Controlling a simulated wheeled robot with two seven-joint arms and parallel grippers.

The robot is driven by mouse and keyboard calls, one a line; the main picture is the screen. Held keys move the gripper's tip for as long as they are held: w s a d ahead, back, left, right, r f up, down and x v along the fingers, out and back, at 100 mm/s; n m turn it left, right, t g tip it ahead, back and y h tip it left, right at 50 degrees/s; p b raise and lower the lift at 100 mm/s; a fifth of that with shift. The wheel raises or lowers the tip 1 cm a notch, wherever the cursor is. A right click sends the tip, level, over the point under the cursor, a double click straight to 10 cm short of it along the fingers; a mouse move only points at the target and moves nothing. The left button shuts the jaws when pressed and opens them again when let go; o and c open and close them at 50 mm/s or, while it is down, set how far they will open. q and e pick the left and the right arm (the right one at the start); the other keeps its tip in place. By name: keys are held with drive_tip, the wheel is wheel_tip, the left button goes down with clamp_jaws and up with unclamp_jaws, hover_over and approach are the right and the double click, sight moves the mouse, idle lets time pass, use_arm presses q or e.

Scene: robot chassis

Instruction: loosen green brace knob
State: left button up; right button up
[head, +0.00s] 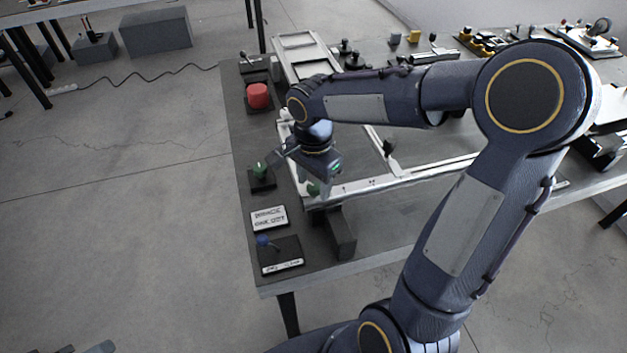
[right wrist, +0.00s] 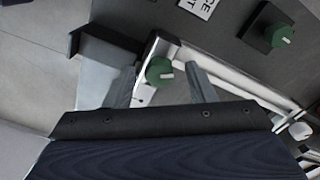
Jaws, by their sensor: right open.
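A green knob with a pale mark (right wrist: 160,70) sits on the corner of a white frame (right wrist: 158,48). In the right wrist view it lies between the two spread fingers of my right gripper (right wrist: 161,82), with gaps on both sides. In the head view, my right gripper (head: 302,176) is over the frame's near left corner and partly hides the green knob (head: 314,188). A second green knob (right wrist: 275,35) stands on a dark square base, also visible in the head view (head: 260,169). A grey tip at the lower left edge (head: 98,347) may be my left gripper.
A white label reading BRACE (head: 268,217), a blue-knobbed lever on a dark base (head: 263,240) and a red button (head: 257,95) line the table's left side. A dark block (head: 341,233) stands by the frame's near corner. Several small parts crowd the table's far side.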

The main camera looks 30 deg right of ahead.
drive_tip(key=shift+f, duration=0.1)
drive_tip(key=c, duration=1)
drive_tip(key=shift+o, duration=0.2)
